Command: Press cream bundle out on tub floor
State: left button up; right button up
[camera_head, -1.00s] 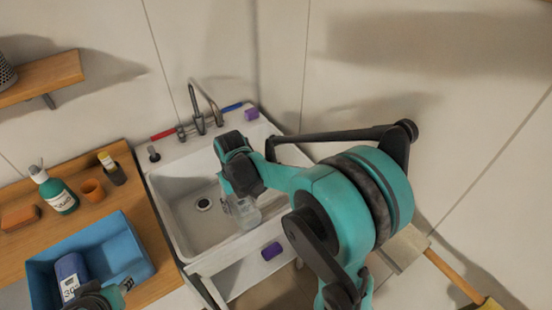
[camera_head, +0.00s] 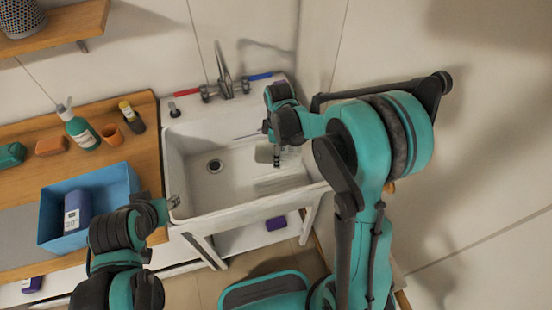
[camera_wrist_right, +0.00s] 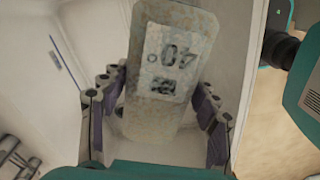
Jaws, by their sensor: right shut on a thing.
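The cream bundle (camera_wrist_right: 168,70) is a pale, speckled block with a dark "40°" mark. In the right wrist view it stands between the fingers of my right gripper (camera_wrist_right: 157,92), which is shut on its sides. In the head view the bundle (camera_head: 264,154) is inside the white tub (camera_head: 190,175), right of the drain (camera_head: 215,166), partly hidden by my gripper. I cannot tell whether it touches the tub floor. My left gripper (camera_head: 172,204) is beside the tub's left front corner, right of the blue bin; its finger opening is unclear.
The blue bin (camera_head: 115,185) on the wooden counter holds a dark blue labelled bundle (camera_head: 77,211). A tap (camera_head: 224,80) rises at the tub's back. A purple block (camera_head: 276,223) lies below the tub.

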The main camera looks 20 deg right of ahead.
jog(key=shift+w+a+f+n, duration=0.1)
jog(key=shift+w+a+n, duration=0.05)
jog(key=shift+n, duration=0.35)
jog(key=shift+w+a+f+n, duration=0.1)
jog(key=shift+w+n, duration=0.05)
jog(key=shift+n, duration=0.35)
notch_tip(320, 180, down, 7)
jog(key=n+b, duration=0.3)
jog(key=b, duration=0.8)
send_near(275, 186)
notch_tip(275, 186, down, 5)
jog(key=shift+f, duration=0.1)
jog(key=shift+f+b, duration=0.55)
jog(key=shift+b, duration=0.2)
jog(key=shift+r, duration=0.1)
jog(key=shift+s+f+b, duration=0.15)
jog(key=shift+f+b, duration=0.05)
jog(key=shift+b, duration=0.4)
dwell(1.5)
jog(key=shift+r, duration=0.1)
dwell(0.9)
